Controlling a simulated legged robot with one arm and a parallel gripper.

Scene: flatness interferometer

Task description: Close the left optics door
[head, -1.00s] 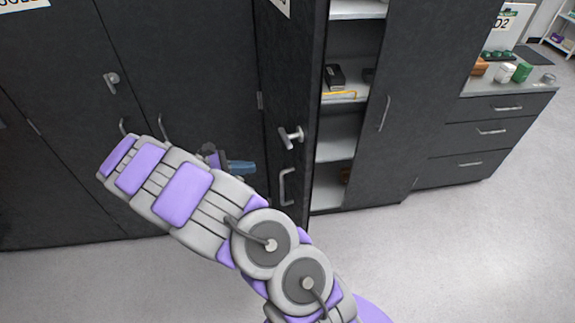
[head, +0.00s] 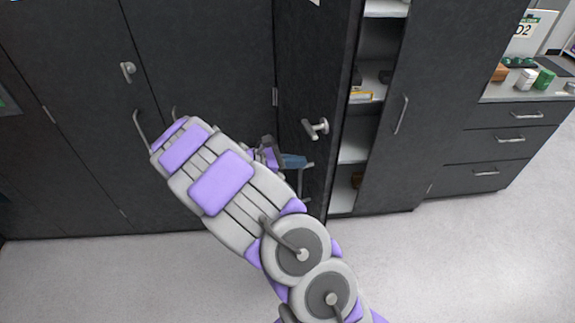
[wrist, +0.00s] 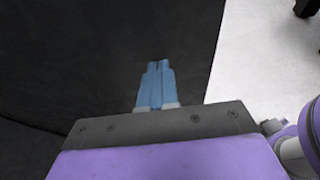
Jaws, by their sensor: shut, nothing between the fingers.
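The left optics door (head: 300,70) is a dark panel standing open, swung out from the cabinet on hinges at its left side. It carries a silver lever latch (head: 317,128) and a pull handle (head: 308,180) below it. My gripper (head: 300,161) has blue fingers, shut and empty. In the head view they appear in front of the door face, between lever and pull handle; I cannot tell whether they touch it. In the wrist view the shut fingertips (wrist: 158,66) lie against a dark panel, with floor to the right. My arm hides the door's lower left.
White shelves (head: 355,150) with small items show right of the open door. Another dark door (head: 420,110) with a handle is beyond them, then drawers and a counter. Closed dark cabinets (head: 190,60) stand left. The grey floor (head: 110,280) is clear.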

